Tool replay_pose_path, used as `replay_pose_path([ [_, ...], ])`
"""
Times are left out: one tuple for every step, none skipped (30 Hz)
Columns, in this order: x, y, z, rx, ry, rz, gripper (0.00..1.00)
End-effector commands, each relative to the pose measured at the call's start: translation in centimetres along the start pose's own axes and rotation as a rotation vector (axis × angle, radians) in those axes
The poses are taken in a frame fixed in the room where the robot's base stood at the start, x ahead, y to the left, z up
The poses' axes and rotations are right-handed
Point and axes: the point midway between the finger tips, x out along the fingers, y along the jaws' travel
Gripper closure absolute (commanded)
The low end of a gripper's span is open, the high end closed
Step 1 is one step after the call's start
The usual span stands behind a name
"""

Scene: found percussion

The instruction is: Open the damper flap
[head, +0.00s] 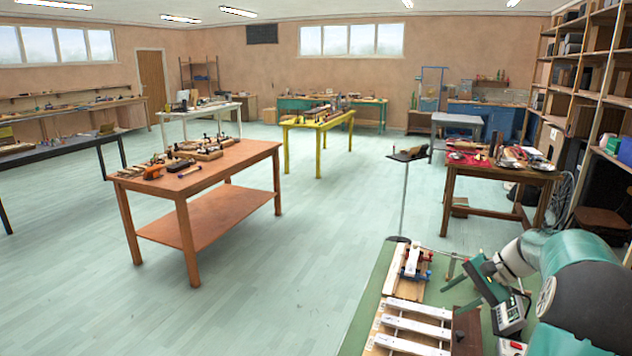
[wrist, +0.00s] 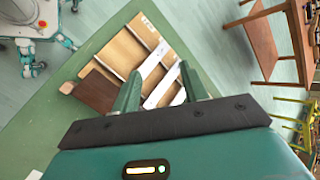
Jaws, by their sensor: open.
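A wooden frame with several white bars (head: 416,327) lies on a green bench top (head: 378,290) at the bottom of the head view. A dark brown wooden panel (head: 466,332) adjoins it on the right; it may be the damper flap, but I cannot be sure. In the wrist view the brown panel (wrist: 100,90) lies flat beside the frame, with a small knob (wrist: 67,87) at its outer edge. My gripper (wrist: 161,80) is open and empty. Its fingers show over the frame and bars, right of the panel, and hide part of them.
A wooden block with red and blue fittings (head: 408,265) sits behind the frame. A small instrument (head: 508,315) stands on the right. A thin stand (head: 404,195) rises beyond the bench. A brown table (head: 215,160) stands left, with clear floor between.

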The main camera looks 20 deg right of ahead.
Motion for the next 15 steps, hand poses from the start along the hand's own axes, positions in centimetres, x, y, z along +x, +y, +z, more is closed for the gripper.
replay_pose_path([
  [0.9,-1.8,2.5,-0.055,0.013,0.052,0.56],
  [1.4,-2.5,3.8,-0.084,0.02,0.081,0.56],
  [1.9,-3.4,5.6,-0.123,0.032,0.116,0.56],
  [2.4,-3.9,6.9,-0.154,0.039,0.143,0.56],
  [2.8,-4.5,8.2,-0.184,0.049,0.167,0.56],
  [3.3,-5.1,10.0,-0.225,0.06,0.2,0.56],
  [3.6,-5.5,11.3,-0.257,0.071,0.223,0.56],
  [4.0,-5.8,12.6,-0.288,0.08,0.245,0.56],
  [4.4,-6.2,14.4,-0.331,0.093,0.273,0.56],
  [4.7,-6.4,15.7,-0.364,0.104,0.292,0.56],
  [5.0,-6.5,16.9,-0.396,0.114,0.312,0.56],
  [5.3,-6.7,18.6,-0.44,0.129,0.334,0.56],
  [5.5,-6.7,19.9,-0.473,0.139,0.352,0.56],
  [5.7,-6.7,21.1,-0.508,0.149,0.367,0.56],
  [6.0,-6.6,22.8,-0.554,0.163,0.387,0.56],
])
